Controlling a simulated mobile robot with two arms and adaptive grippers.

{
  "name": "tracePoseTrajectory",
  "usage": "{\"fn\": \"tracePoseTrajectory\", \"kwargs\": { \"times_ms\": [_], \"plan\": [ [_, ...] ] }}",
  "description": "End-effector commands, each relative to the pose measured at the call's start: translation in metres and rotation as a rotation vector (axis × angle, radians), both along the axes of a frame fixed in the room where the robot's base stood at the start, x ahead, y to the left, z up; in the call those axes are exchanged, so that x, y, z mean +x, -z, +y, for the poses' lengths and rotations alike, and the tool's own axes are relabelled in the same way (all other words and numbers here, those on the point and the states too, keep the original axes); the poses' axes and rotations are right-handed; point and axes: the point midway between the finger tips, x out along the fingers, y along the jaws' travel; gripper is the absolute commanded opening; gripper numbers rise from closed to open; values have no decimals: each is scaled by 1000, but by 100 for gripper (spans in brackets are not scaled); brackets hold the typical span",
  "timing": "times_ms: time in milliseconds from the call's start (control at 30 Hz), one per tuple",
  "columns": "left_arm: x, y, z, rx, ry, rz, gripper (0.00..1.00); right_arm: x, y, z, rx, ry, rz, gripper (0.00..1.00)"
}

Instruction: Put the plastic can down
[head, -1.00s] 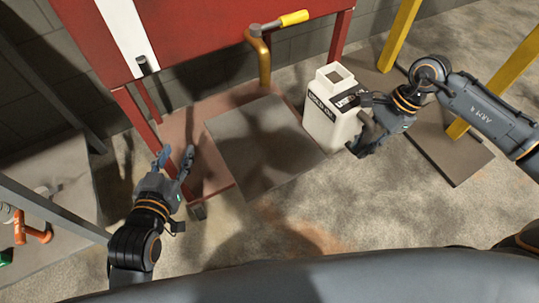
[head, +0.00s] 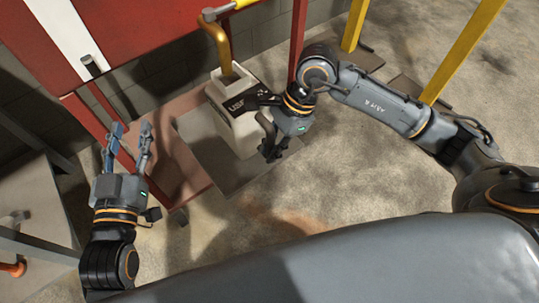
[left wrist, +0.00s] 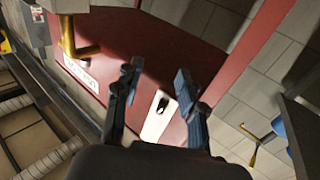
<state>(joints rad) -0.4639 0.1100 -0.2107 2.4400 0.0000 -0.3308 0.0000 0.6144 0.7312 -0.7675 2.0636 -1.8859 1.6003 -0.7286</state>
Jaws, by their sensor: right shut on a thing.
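The white plastic can (head: 238,122) has a dark label and an open square mouth at its top. It stands upright over the grey plate (head: 195,135) on the floor, below the yellow spout (head: 217,45). I cannot tell whether its base touches the plate. My right gripper (head: 262,118) is shut on the can at its right side. My left gripper (head: 127,135) is open and empty, left of the can, with its fingers pointing up. In the left wrist view its two fingers (left wrist: 156,88) are spread apart with nothing between them.
The red machine (head: 150,45) with a white stripe stands behind, on red legs. Yellow posts (head: 465,50) stand on floor plates at the right. A grey bench (head: 35,200) is at the left. The speckled floor (head: 300,190) in front is clear.

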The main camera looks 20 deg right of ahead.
Motion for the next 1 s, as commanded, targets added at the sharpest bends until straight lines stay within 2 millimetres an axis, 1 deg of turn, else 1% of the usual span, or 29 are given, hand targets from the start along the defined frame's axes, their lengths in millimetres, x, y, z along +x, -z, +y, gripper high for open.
{"fn": "tracePoseTrajectory", "kwargs": {
  "times_ms": [67,167,300,400,500,767,967,1000],
  "plan": [
    [0,-2,0,-2,1,-9,40,0,0,4,0,0,-1,0],
    [0,-8,-1,-14,3,-52,40,-1,7,5,0,1,2,0],
    [-3,-29,-4,-46,11,-173,40,-1,24,5,1,1,2,0],
    [-6,-43,-5,-65,15,-244,40,-1,32,5,0,1,0,0],
    [-8,-50,-5,-75,17,-279,40,0,35,5,0,0,-1,0],
    [-9,-52,-5,-77,17,-285,40,0,35,5,0,0,-1,0],
    [-11,-56,-5,-84,19,-316,40,0,36,4,0,0,-1,0],
    [-11,-58,-6,-87,19,-323,40,-1,37,4,-1,0,0,22]
  ]
}}
